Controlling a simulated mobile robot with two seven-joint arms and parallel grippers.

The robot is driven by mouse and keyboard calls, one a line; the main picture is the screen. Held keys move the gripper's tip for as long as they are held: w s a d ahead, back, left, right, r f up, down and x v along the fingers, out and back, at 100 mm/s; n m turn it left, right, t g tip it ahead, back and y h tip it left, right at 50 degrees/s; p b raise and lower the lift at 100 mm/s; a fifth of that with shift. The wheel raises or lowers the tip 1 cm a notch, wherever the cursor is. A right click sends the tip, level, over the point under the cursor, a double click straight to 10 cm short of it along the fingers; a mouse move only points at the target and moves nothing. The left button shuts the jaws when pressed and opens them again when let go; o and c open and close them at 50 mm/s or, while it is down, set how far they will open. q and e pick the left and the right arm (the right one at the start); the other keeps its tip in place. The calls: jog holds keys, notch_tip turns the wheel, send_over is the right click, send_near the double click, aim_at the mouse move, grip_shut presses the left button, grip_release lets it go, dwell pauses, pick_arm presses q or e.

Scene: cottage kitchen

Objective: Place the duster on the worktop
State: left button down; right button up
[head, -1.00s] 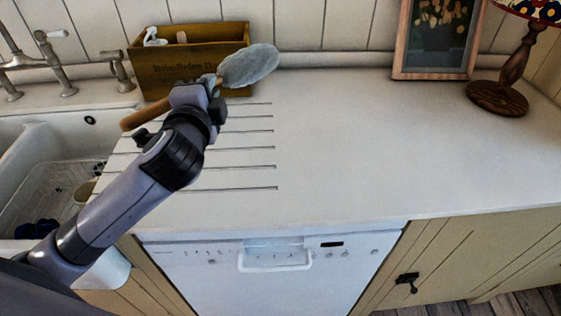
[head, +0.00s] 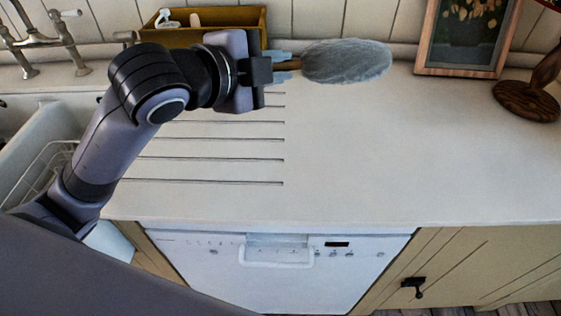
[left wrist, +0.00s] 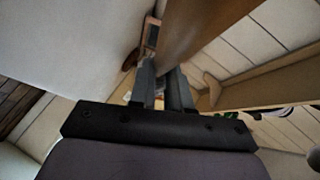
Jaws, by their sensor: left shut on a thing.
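The duster has a fluffy grey head (head: 347,61) and a wooden handle, of which a short brown piece (head: 291,66) shows in the head view. My left gripper (head: 281,67) is shut on the handle near the head, at the back left of the worktop (head: 400,150). The duster lies nearly level, its head pointing right, seemingly above the worktop; the gap is hard to judge. In the left wrist view, the brown handle (left wrist: 195,30) runs close in front of my finger tips (left wrist: 163,88). My wrist hides the rest of the handle in the head view. My right gripper is out of view.
A wooden box (head: 213,20) with a white spray bottle stands at the back left, behind my gripper. A picture frame (head: 424,45) and a lamp base (head: 525,98) stand at the back right. The sink and taps are at the left. The worktop's middle and front are clear.

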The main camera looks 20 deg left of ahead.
pick_arm(q)
notch_tip(320, 180, down, 16)
jog(key=b, duration=0.2)
jog(key=shift+f+b, duration=0.2)
jog(key=shift+b, duration=0.2)
jog(key=shift+f, duration=1.6)
jog(key=c, duration=1.1)
grip_release()
